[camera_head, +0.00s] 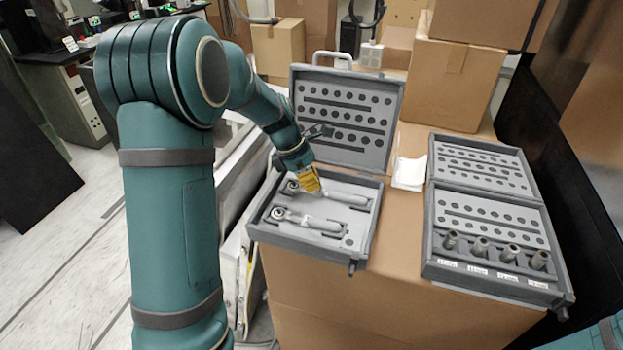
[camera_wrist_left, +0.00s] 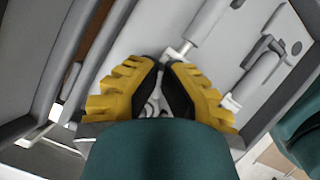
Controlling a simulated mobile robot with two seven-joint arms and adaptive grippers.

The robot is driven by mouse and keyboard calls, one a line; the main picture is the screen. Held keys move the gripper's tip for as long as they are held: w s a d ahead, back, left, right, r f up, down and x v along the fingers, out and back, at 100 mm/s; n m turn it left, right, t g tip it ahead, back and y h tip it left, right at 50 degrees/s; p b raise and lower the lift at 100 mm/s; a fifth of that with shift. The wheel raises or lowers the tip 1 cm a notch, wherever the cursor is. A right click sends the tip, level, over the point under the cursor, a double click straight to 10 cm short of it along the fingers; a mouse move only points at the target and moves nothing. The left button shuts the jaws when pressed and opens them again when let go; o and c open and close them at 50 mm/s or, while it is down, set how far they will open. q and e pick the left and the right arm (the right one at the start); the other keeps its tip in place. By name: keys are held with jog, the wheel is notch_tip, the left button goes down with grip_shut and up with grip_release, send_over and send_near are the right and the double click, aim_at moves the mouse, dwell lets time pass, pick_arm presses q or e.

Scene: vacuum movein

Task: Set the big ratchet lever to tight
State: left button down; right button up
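Two grey ratchets lie in the lower tray of the open grey case (camera_head: 363,247). The near ratchet (camera_head: 312,221) lies clear of the gripper. The far ratchet (camera_head: 345,199) has its head end by my left gripper (camera_head: 315,192). Which ratchet is the big one I cannot tell for sure. In the left wrist view, the yellow fingers (camera_wrist_left: 163,68) have their tips nearly together at one ratchet's neck. Its handle (camera_wrist_left: 206,24) runs up and right. The other ratchet (camera_wrist_left: 262,72) lies to the right. The fingers hide the lever, and no clear grip on it shows. My right gripper is out of view.
A second open case (camera_head: 483,256) with several sockets stands at right. A white paper (camera_head: 409,173) lies between the cases. The raised case lid (camera_head: 346,116) stands behind the gripper. Cardboard boxes (camera_head: 455,82) are stacked at the back.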

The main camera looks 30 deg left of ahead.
pick_arm(q)
jog(key=m+p, duration=0.1)
jog(key=m+g+p, duration=0.1)
jog(key=m, duration=0.1)
jog(key=m+h+p, duration=0.1)
jog(key=shift+s+d+m+g, duration=0.2)
jog(key=shift+s+m+g, duration=0.1)
jog(key=shift+s+g, duration=0.1)
jog(key=m+p, duration=0.1)
jog(key=m+g+p, duration=0.1)
jog(key=m, duration=0.1)
jog(key=shift+s+p, duration=0.25)
jog(key=shift+p, duration=0.1)
jog(key=shift+s+m+g+p, duration=0.2)
jog(key=shift+m+g+p, duration=0.55)
jog(key=shift+m, duration=0.75)
jog(key=c, duration=1.1)
grip_release()
jog(key=shift+f, duration=0.1)
jog(key=v, duration=1.2)
